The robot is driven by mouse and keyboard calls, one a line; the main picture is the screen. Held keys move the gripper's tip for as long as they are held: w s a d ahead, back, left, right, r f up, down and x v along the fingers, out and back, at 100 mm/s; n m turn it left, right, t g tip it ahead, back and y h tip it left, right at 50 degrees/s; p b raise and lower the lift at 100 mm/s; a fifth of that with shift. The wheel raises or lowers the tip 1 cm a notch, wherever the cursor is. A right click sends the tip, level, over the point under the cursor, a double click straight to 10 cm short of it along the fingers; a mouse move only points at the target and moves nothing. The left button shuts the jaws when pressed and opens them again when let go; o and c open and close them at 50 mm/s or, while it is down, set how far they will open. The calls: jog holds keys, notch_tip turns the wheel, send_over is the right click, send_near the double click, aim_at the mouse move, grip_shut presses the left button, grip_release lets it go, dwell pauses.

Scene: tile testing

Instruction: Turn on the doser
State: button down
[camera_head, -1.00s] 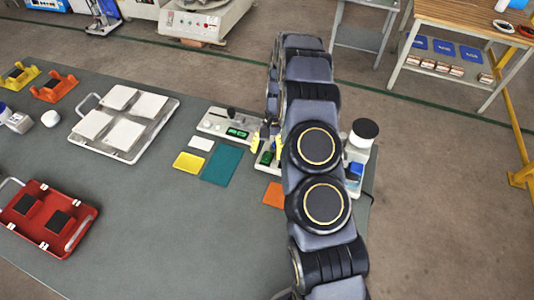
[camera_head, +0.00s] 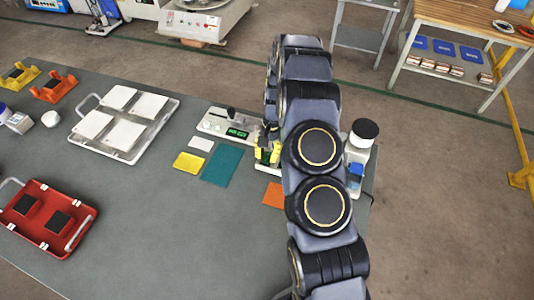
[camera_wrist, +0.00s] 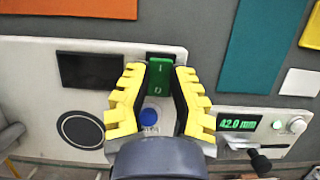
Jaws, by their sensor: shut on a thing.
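The doser (camera_wrist: 30,78) is a white panel with a dark screen (camera_wrist: 90,70), a black ring, a blue button (camera_wrist: 149,116) and a green rocker switch (camera_wrist: 159,78) marked with a line and a circle. In the wrist view my gripper (camera_wrist: 160,78) has its yellow-and-black fingers on both sides of the green switch, shut on it. In the head view my gripper (camera_head: 268,152) is down at the doser, and my arm hides most of the doser.
A gauge (camera_wrist: 255,125) reading about 42.0 mm, with a black lever, stands beside the doser. Orange (camera_head: 273,194), teal (camera_head: 222,165) and yellow (camera_head: 189,162) plates lie in front. A black-capped bottle (camera_head: 361,140) stands right of my arm. The table's near middle is clear.

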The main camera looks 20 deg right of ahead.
aim_at(268, 156)
jog(key=shift+s+a+f+t+h, duration=0.1)
jog(key=shift+s+a+t+h, duration=0.05)
jog(key=shift+t+h, duration=0.3)
jog(key=shift+s+a+t+h, duration=0.1)
jog(key=shift+t+h, duration=0.35)
jog(key=c, duration=0.8)
grip_release()
jog(key=shift+c, duration=0.2)
jog(key=shift+w+d+r, duration=0.15)
jog(key=shift+r, duration=0.45)
notch_tip(268, 156, up, 11)
jog(key=shift+w+d, duration=0.3)
jog(key=shift+w, duration=0.05)
